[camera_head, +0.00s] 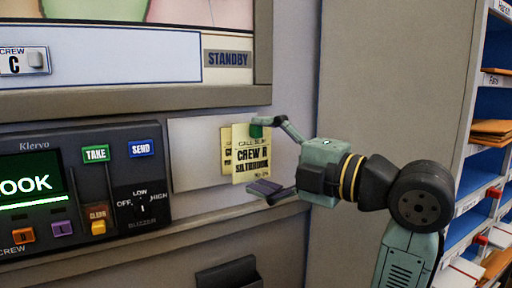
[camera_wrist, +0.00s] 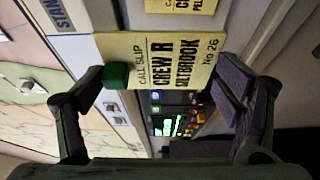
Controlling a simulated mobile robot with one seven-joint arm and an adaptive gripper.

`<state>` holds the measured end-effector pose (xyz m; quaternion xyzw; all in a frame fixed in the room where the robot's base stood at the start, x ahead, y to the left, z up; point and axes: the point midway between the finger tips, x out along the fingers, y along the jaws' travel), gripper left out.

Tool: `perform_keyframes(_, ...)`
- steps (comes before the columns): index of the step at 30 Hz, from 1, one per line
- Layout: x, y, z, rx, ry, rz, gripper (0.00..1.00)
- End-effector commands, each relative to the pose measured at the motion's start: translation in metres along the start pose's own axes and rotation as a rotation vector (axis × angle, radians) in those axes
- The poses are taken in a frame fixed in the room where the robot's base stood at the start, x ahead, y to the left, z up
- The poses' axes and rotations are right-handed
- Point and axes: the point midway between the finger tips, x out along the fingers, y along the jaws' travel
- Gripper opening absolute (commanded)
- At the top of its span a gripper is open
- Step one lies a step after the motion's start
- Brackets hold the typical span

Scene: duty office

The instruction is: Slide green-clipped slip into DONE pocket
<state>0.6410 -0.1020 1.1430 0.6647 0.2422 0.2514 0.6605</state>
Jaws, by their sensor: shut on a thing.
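The green-clipped slip (camera_head: 250,160) is a yellow card reading "CALL SLIP, CREW R, SILTBROOK, No 26". It hangs upright in front of a pale panel, with its green clip (camera_head: 257,131) at the top edge. My gripper (camera_head: 260,158) is shut on this slip, one finger at the clip and the other near its bottom edge. In the wrist view the slip (camera_wrist: 172,62) lies between the two fingers, with the clip (camera_wrist: 116,75) by the left finger. I cannot make out a pocket labelled DONE.
A second yellow slip (camera_head: 226,150) shows partly behind the held one. A dark open holder (camera_head: 228,274) sits below. Blue-lined shelves (camera_head: 480,145) with envelopes stand at right.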

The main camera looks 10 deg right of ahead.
Motion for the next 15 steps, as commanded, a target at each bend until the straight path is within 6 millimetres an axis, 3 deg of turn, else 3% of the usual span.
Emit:
perform_keyframes(1,0.002,-0.029,0.006,0.012,0.004,0.003,0.69)
perform_keyframes(6,0.007,-0.111,0.016,0.014,0.006,0.012,0.69)
perform_keyframes(12,0.011,-0.201,0.014,0.013,0.0,0.008,0.69)
perform_keyframes(15,0.013,-0.237,0.009,0.011,-0.002,0.001,0.7)
